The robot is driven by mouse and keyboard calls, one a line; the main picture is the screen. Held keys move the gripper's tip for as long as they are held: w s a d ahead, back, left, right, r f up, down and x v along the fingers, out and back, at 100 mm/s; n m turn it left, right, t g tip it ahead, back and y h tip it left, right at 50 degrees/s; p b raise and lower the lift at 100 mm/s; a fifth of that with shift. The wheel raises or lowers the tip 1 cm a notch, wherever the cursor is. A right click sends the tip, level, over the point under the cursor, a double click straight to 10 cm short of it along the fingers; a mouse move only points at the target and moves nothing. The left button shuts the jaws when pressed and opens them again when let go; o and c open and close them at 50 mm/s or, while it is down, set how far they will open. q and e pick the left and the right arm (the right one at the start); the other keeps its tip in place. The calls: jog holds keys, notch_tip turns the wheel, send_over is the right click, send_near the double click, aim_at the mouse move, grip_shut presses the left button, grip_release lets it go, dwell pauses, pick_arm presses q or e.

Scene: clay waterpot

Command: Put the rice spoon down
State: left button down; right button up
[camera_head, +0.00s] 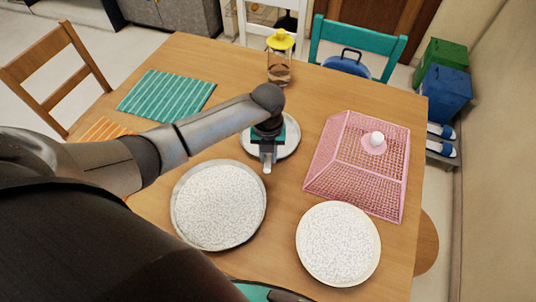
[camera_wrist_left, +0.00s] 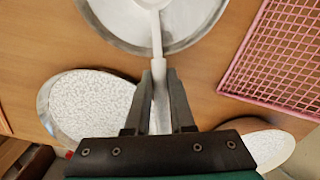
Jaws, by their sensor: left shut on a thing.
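My left gripper (camera_head: 267,153) is shut on the handle of the white rice spoon (camera_wrist_left: 157,45). In the left wrist view the gripper's fingers (camera_wrist_left: 160,95) close around the handle, and the spoon's head reaches over a round metal plate (camera_wrist_left: 195,32). That plate (camera_head: 289,146) shows in the head view partly behind the gripper. Only the handle's pale end (camera_head: 267,167) shows there below the fingers. I cannot tell whether the spoon touches the plate. My right gripper is not in view.
Two plates of white rice, the left one (camera_head: 218,205) and the right one (camera_head: 338,245), stand nearer. A pink mesh food cover (camera_head: 335,165) is to the right. A yellow-lidded jar (camera_head: 279,68) stands behind. A teal striped mat (camera_head: 165,95) lies at the left.

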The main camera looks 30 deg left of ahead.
pick_arm(q)
jog(key=c, duration=1.2)
grip_release()
jog(key=shift+f, duration=0.15)
jog(key=shift+c, duration=0.2)
jog(key=o, duration=0.5)
jog(key=shift+r, duration=0.2)
notch_tip(320, 180, up, 12)
jog(key=shift+s+p, duration=0.1)
jog(key=shift+p, duration=1)
